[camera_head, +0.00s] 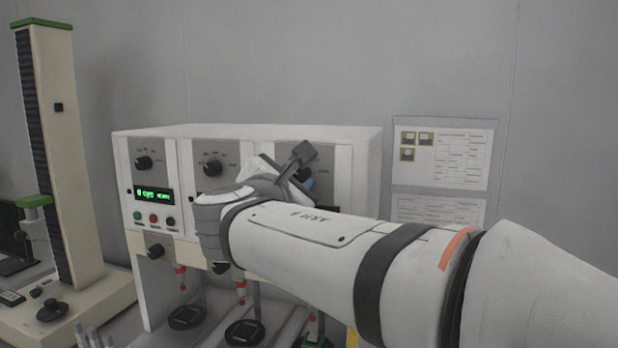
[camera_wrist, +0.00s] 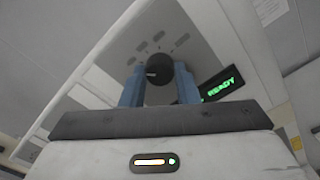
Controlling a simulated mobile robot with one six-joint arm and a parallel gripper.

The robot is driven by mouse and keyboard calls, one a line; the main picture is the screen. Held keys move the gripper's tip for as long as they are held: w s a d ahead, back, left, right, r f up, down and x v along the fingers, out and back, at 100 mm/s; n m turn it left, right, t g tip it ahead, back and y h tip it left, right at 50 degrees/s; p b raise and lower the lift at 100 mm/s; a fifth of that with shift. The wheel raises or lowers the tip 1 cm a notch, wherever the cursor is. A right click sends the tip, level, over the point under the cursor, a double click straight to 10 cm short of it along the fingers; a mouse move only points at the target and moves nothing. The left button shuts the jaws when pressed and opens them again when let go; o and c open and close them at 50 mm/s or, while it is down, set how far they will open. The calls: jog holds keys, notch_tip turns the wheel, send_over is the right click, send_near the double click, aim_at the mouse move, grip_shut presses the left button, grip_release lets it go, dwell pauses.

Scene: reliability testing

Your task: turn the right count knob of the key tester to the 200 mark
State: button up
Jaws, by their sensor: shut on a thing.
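The key tester (camera_head: 362,165) is a white cabinet with three panels side by side, each with dials near the top. My gripper (camera_head: 305,178) is at the right panel and, with my arm, covers most of it, so the right count knob is hidden in the head view. In the wrist view a round black knob (camera_wrist: 158,66) sits between the two blue fingers of my gripper (camera_wrist: 160,80), which are shut on it from both sides. A pale pointer line shows on the knob's left part. Scale marks lie around its upper side, too small to read.
A green display (camera_head: 154,193) with buttons below is on the left panel; a lit display reading READY (camera_wrist: 221,83) shows right of the knob in the wrist view. Red-tipped plungers (camera_head: 181,278) hang over dark pads. A tall column machine (camera_head: 57,150) stands left. Papers (camera_head: 443,153) hang right.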

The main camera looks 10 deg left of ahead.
jog(key=shift+r, duration=0.1)
jog(key=n+p, duration=0.2)
jog(key=n, duration=0.2)
jog(key=shift+r+p, duration=0.1)
jog(key=shift+p, duration=0.3)
jog(key=shift+n+p, duration=1.1)
jog(key=shift+n, duration=0.4)
jog(key=o, duration=1)
jog(key=shift+f, duration=0.2)
jog(key=shift+c, duration=0.2)
jog(key=s+b, duration=0.1)
jog(key=s, duration=0.6)
jog(key=shift+s+a+b, duration=0.3)
jog(key=shift+s+b, duration=0.1)
